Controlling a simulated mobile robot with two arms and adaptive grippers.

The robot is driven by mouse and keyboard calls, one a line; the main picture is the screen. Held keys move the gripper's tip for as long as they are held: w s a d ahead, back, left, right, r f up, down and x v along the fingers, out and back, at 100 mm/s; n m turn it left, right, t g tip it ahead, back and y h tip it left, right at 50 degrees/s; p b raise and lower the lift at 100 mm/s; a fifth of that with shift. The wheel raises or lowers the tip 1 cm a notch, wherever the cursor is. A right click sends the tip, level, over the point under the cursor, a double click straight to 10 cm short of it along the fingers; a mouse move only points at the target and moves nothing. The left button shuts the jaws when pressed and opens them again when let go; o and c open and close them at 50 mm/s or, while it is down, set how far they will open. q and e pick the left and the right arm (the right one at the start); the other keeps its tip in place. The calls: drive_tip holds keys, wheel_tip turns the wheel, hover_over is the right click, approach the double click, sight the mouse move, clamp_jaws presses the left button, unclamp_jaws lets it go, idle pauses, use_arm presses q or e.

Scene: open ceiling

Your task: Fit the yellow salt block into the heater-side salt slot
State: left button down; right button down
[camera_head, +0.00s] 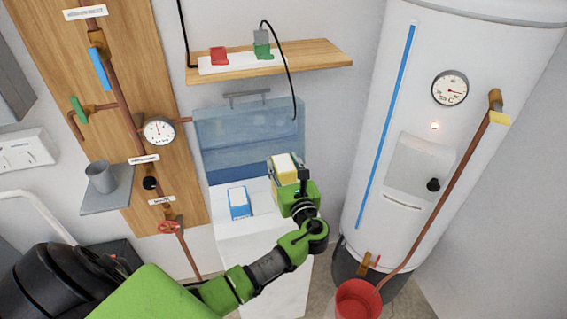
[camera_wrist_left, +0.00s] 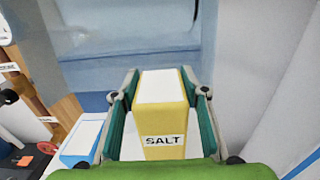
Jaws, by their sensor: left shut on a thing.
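The yellow salt block (camera_head: 284,166) has a white top and a "SALT" label, which faces me in the left wrist view (camera_wrist_left: 163,120). My left gripper (camera_head: 290,178) is shut on it, with one green finger on each side in the left wrist view. The block is upright over the right part of the white cabinet's top (camera_head: 262,218), on the side nearer the heater (camera_head: 400,140). I cannot tell whether it touches the cabinet. The heater-side slot is not visible; the block and gripper cover that area. My right gripper is not in view.
A blue block with a white top (camera_head: 240,204) is at the cabinet's left part. A raised translucent blue lid (camera_head: 245,135) stands behind. A shelf (camera_head: 310,58) hangs above, with a black cable (camera_head: 289,80) looping down. A red bucket (camera_head: 358,300) stands by the heater.

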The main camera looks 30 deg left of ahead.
use_arm(q)
drive_tip(key=shift+r, duration=0.25)
drive_tip(key=shift+p, duration=0.5)
idle(1.0)
drive_tip(key=shift+f+b, duration=3.65)
drive_tip(key=shift+f, duration=1.25)
drive_tip(key=c, duration=1.1)
unclamp_jaws()
drive_tip(key=shift+s+d, duration=0.1)
drive_tip(key=shift+s, duration=0.05)
drive_tip(key=shift+f, duration=0.1)
drive_tip(key=shift+f, duration=0.35)
drive_tip(key=v, duration=1.2)
drive_tip(key=shift+r, duration=0.35)
